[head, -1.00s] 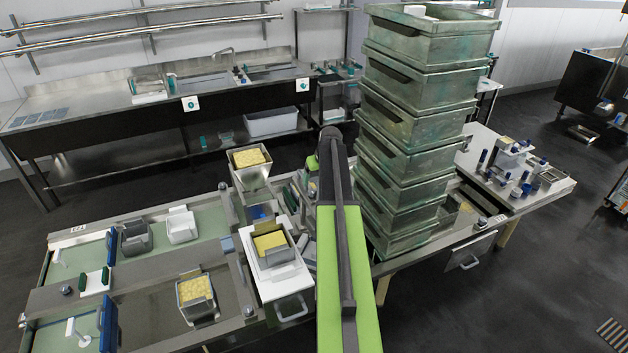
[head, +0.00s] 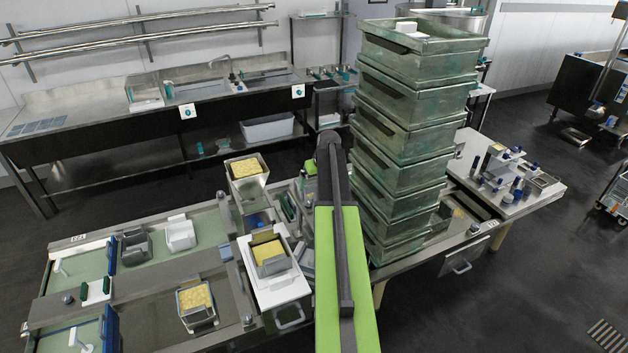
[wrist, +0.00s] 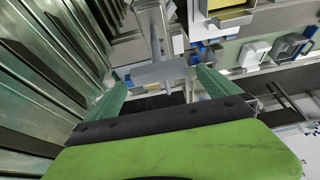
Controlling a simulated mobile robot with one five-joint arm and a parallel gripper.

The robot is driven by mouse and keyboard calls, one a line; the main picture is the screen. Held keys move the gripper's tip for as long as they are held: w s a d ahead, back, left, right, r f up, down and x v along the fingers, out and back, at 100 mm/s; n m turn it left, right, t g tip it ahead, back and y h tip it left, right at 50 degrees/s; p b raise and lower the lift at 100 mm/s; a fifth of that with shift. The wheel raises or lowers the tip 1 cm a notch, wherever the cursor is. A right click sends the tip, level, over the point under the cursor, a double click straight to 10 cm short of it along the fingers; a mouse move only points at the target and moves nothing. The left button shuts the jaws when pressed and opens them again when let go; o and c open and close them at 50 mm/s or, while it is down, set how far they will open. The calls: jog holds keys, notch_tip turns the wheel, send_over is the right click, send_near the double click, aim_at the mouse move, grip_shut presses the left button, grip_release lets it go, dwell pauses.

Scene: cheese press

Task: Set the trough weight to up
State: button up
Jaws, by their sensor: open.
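My gripper (wrist: 160,82) is open in the wrist view, with its two green fingers spread apart. A grey metal T-shaped piece (wrist: 158,72), an upright shaft with a crossbar, shows between and just beyond the fingertips. Whether the fingers touch it I cannot tell, nor whether it is the trough weight. In the head view my arm covers the gripper and the spot in front of it. The trough (head: 232,282) at the lower left holds a grey mould of yellow curd (head: 195,298). No part there is clearly the weight.
A tall stack of green crates (head: 410,125) stands close to the right of my arm; its ribbed walls fill the left of the wrist view. A white board (head: 281,290) with a curd-filled mould lies left of my arm. A sink counter (head: 60,120) runs along the back.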

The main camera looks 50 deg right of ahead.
jog(key=p+v, duration=0.9)
jog(key=v, duration=0.2)
jog(key=shift+r, duration=0.4)
